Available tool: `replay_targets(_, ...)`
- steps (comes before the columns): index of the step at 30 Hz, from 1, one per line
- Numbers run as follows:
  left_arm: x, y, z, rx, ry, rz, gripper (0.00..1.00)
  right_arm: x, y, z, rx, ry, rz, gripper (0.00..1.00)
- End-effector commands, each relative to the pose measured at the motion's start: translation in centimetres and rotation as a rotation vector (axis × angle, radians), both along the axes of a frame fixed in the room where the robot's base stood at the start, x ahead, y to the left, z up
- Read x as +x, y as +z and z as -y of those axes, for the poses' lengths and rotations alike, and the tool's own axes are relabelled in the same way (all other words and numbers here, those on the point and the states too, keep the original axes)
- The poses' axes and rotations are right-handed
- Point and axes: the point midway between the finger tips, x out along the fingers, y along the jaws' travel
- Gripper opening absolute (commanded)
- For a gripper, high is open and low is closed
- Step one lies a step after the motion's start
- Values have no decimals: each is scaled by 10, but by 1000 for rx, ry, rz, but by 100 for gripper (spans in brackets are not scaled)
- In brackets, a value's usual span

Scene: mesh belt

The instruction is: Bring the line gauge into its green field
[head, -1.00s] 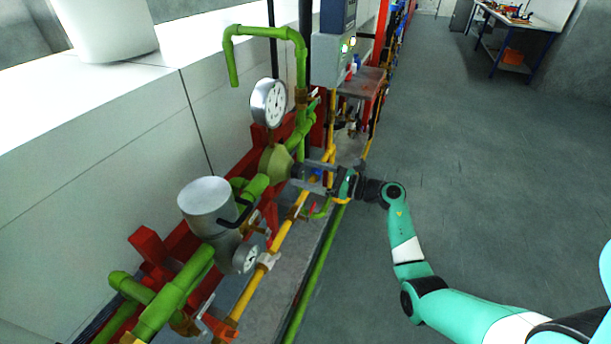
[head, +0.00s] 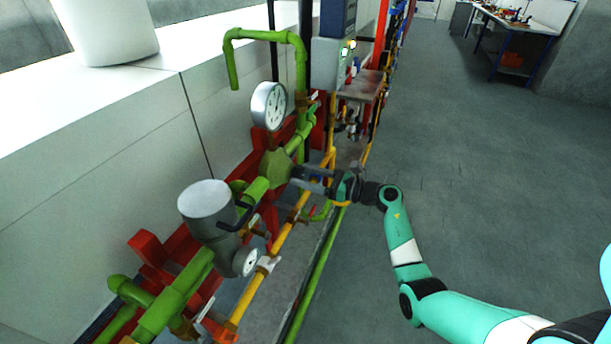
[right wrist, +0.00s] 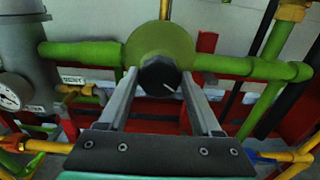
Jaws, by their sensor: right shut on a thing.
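The large round gauge (head: 268,106) stands on the green line, above a green regulator body (head: 276,167). Its dial is white with dark marks; the needle's exact reading and any green field are too small to make out. In the right wrist view the regulator body (right wrist: 160,43) carries a black knob (right wrist: 160,76) with a white mark pointing to the lower right. My right gripper (head: 299,176) is at the front of the regulator, its two fingers on either side of the knob, shut on it. The gripper also shows in the right wrist view (right wrist: 160,77). My left gripper is not in view.
A grey cylindrical filter (head: 207,203) with a smaller gauge (head: 246,262) sits left of the regulator. A yellow pipe (head: 281,240) runs below, in front of the red frame. A grey control box (head: 331,64) stands behind.

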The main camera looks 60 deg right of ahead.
Motion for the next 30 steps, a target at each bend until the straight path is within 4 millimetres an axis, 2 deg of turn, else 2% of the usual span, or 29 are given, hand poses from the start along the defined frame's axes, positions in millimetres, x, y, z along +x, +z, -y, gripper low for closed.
replay_targets(8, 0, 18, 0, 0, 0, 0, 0, 0, 4, 0, 102, 0, -4, 10)
replay_targets(21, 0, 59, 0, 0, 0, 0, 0, 0, 4, 1, 447, 0, -18, 10)
replay_targets(30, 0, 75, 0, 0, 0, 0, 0, 0, 2, 2, 639, 0, -24, 10)
